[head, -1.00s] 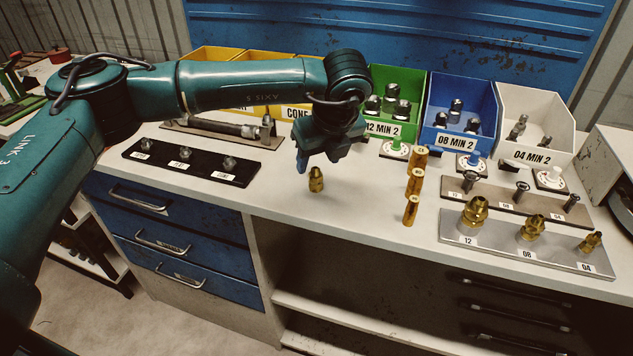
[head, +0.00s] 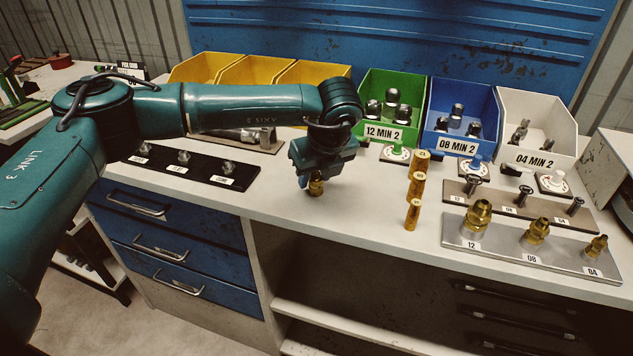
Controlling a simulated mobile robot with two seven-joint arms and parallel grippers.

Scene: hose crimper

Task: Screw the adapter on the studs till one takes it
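A small brass adapter (head: 316,188) stands upright on the bench top near the front edge. My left gripper (head: 316,178) points down right over it and hides its upper part. The fingertips are at the adapter's top, but I cannot tell whether they are closed on it. A black strip (head: 205,175) to the left carries three short metal studs: a left one (head: 144,148), a middle one (head: 184,157) and a right one (head: 228,167), each with a small white label. All three studs look bare. My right gripper is out of view.
Several brass sleeves (head: 417,187) stand in a row right of the gripper. A grey plate (head: 500,246) holds three brass fittings at the right. Yellow, green (head: 392,110), blue and white bins line the back. The bench between strip and gripper is clear.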

